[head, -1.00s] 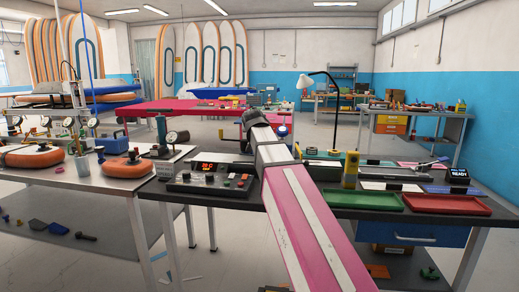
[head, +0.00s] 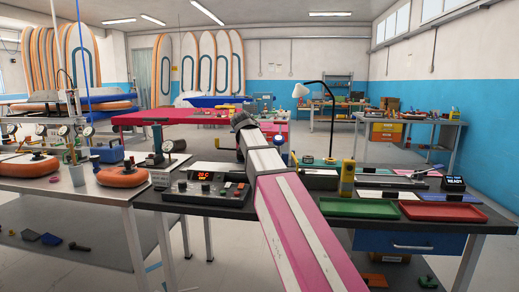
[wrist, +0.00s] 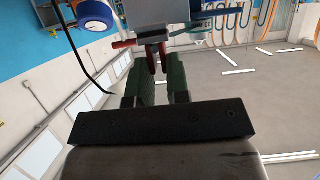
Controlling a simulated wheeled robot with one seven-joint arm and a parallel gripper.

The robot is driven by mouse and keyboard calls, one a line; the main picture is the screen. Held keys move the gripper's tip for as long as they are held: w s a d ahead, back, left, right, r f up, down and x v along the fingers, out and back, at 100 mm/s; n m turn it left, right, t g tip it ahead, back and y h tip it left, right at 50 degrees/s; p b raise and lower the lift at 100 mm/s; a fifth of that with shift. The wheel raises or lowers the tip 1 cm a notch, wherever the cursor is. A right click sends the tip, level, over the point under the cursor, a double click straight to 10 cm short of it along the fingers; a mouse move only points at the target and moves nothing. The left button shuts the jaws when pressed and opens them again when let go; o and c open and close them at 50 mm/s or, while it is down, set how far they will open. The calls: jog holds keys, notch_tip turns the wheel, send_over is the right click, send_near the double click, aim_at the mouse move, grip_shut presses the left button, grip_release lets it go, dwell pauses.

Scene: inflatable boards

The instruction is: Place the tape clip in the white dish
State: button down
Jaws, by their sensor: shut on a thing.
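I cannot make out the white dish in either view.
The dark bench holds a control box (head: 205,187), a green tray (head: 358,208), a red tray (head: 443,211), a yellow device (head: 347,178) and a lamp (head: 300,90). A pale bench (head: 60,187) with orange inflatables stands left. A red table (head: 180,116) is beyond.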

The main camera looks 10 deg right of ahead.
jog(key=w+d+f, duration=0.4)
jog(key=w, duration=0.1)
jog(key=shift+w+d+f, duration=0.15)
jog(key=shift+w+d, duration=0.1)
jog(key=shift+d, duration=0.15)
jog(key=shift+f, duration=1.8)
jog(key=shift+f, duration=0.2)
jog(key=c, duration=1.1)
grip_release()
jog(key=shift+s, duration=0.15)
